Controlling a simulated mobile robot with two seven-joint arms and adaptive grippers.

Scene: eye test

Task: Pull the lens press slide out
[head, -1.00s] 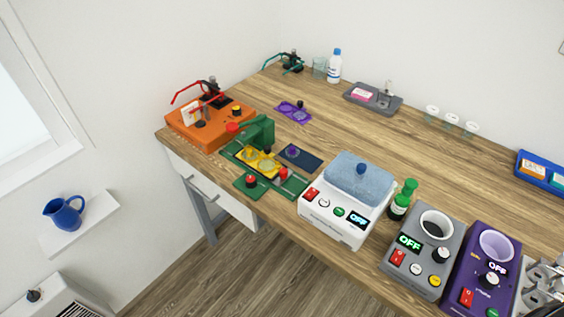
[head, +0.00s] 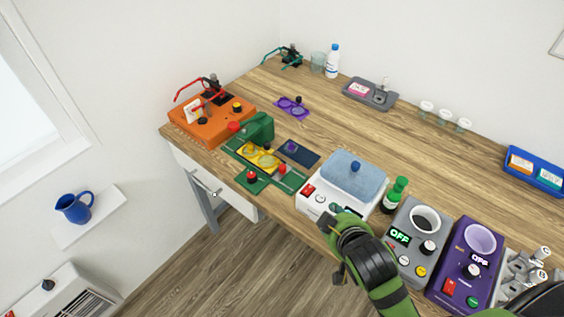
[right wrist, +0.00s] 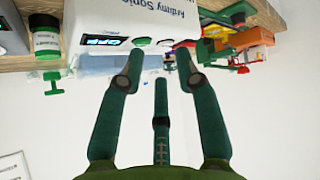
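The green lens press (head: 259,128) stands on the left part of the table, with green rails running toward the front. Its yellow slide (head: 255,158), carrying round clear lenses, lies between the rails in front of the press head. A red knob (head: 282,169) and a red button (head: 252,175) are at the front end. My right gripper (head: 338,214) is at the front of the white cleaner, to the right of the press and apart from it. In the right wrist view its green fingers (right wrist: 160,58) are spread and empty. My left gripper is not in view.
The white cleaner (head: 318,207) with a blue cloth-like top (head: 354,174) stands right of the press. A green-capped bottle (head: 394,195), grey device (head: 408,262) and purple device (head: 462,270) follow. An orange device (head: 205,130) is left.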

